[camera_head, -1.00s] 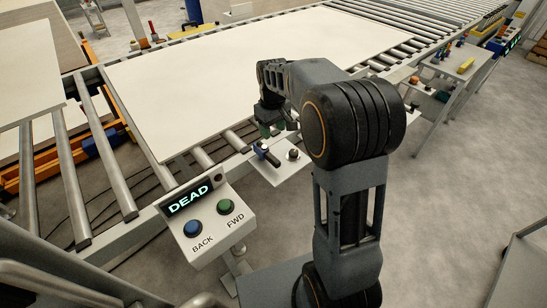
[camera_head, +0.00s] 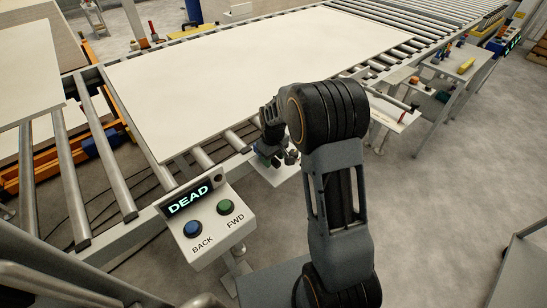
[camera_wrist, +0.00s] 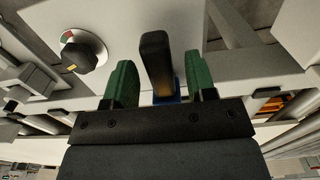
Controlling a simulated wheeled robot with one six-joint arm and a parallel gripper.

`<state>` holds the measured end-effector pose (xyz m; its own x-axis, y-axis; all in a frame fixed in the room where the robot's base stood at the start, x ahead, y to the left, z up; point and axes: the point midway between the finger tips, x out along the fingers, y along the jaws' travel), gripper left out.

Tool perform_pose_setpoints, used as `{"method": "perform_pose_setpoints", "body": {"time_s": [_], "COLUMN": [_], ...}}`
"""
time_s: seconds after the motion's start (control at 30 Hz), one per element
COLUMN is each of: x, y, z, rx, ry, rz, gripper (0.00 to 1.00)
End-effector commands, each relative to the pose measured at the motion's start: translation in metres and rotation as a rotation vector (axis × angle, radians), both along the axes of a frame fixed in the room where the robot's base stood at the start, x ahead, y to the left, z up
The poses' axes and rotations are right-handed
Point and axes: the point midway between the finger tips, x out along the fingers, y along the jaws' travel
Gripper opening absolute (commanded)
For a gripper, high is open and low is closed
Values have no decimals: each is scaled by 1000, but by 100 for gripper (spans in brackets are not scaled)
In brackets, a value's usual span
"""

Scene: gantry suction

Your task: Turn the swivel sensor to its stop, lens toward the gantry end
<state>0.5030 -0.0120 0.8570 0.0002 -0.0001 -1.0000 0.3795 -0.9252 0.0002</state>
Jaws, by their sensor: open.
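The swivel sensor (camera_wrist: 156,55) shows in the wrist view as a dark upright block with a blue part (camera_wrist: 166,92) at its base. My gripper (camera_wrist: 160,76) is open, with one green finger pad on each side of the sensor. I cannot tell whether either pad touches it. In the head view my gripper (camera_head: 274,153) is low over the small white plate (camera_head: 276,177) at the conveyor's near edge and hides most of the sensor. Which way the lens faces cannot be made out.
A dark knob (camera_wrist: 79,57) on a red-and-green dial sits beside the sensor. A control box (camera_head: 209,222) reading DEAD, with BACK and FWD buttons, stands to the left. A large pale board (camera_head: 250,70) lies on the rollers behind.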

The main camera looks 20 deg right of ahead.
Motion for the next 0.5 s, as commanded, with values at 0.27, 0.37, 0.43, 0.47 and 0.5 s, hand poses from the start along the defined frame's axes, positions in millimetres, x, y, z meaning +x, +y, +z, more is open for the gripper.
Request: {"method": "perform_pose_setpoints", "body": {"time_s": [0.27, 0.37, 0.43, 0.47, 0.5], "x": [0, 0, 0, 0, 0], "y": [0, 0, 0, 0, 0], "z": [-1, -1, -1, -1, -1], "rx": [0, 0, 0, 0, 0], "ry": [0, 0, 0, 0, 0], "rz": [0, 0, 0, 0, 0], "gripper": [51, 43, 37, 34, 30]}}
